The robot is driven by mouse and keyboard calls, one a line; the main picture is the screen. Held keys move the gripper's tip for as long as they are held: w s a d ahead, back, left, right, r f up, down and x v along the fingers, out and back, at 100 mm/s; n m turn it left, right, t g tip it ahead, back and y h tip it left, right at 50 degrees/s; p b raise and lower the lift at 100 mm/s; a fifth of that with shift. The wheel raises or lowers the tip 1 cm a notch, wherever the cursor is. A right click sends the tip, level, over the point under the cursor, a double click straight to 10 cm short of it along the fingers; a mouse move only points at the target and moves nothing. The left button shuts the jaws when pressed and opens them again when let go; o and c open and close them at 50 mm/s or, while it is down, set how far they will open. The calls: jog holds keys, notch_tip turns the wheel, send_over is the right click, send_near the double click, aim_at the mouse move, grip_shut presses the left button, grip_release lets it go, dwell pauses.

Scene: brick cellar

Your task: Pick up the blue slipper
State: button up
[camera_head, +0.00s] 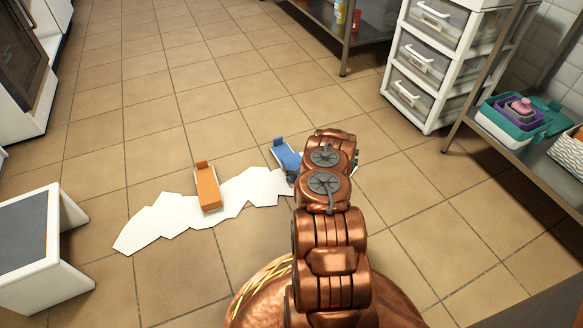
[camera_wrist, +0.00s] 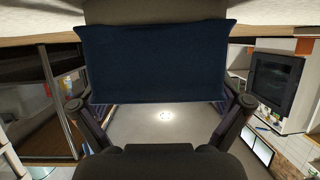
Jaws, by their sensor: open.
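The blue slipper (camera_head: 286,157) lies on the floor in the head view, at the right part of a white jagged-edged mat (camera_head: 150,229). Its right end is partly hidden by my copper arm. An orange slipper (camera_head: 208,188) of like shape lies on the mat to its left. My gripper (camera_wrist: 161,103) is open in the wrist view, its two dark fingers wide apart. In the head view my gripper is mostly hidden behind my arm. A dark blue panel-like surface (camera_wrist: 160,60) spans the wrist view above and between the fingers; I cannot tell what it is.
A white stool with a grey top (camera_head: 40,232) stands at the left. A white drawer unit (camera_head: 428,68) stands at the back right, beside a low shelf with a teal and purple tub (camera_head: 512,118). The tiled floor beyond the mat is clear.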

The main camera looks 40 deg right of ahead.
jog(key=shift+w+d+f, duration=0.15)
jog(key=shift+w, duration=0.3)
jog(key=shift+c, duration=0.3)
jog(key=c, duration=0.9)
jog(key=shift+o, duration=0.2)
